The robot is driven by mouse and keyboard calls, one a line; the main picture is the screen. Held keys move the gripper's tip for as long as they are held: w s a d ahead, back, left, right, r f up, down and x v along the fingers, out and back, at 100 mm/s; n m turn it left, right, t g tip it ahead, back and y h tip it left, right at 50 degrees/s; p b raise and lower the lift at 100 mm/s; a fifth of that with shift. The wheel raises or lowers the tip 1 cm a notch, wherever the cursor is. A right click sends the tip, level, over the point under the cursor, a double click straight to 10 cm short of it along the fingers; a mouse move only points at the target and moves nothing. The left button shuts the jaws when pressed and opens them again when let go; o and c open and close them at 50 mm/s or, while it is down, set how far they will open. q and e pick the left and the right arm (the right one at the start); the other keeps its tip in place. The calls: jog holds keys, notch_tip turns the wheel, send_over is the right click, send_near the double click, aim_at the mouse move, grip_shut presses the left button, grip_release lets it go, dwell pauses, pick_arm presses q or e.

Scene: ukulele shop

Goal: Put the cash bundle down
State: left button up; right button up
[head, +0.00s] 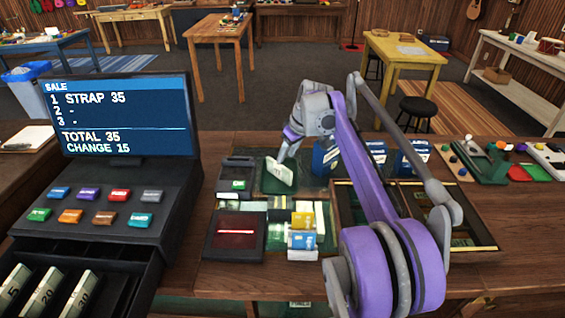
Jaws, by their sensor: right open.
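A pale, whitish-green cash bundle (280,172) stands tilted on a small dark green tray (268,186) on the counter. My right gripper (285,154) is directly above it, open, with its fingers pointing down at the bundle's top edge. Whether a finger touches the bundle cannot be told at this size. The purple right arm crosses the right half of the counter and hides part of what lies behind. My left gripper is not in view.
A register screen (123,117) reads strap 35, total 35, change 15. The open cash drawer (112,296) below holds bundles marked 5, 20 and 30. A card terminal (236,178), a red-lit scanner (235,232), and blue boxes (325,158) crowd the tray.

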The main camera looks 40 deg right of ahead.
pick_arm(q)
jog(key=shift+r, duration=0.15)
pick_arm(e)
jog(key=shift+v, duration=1.4)
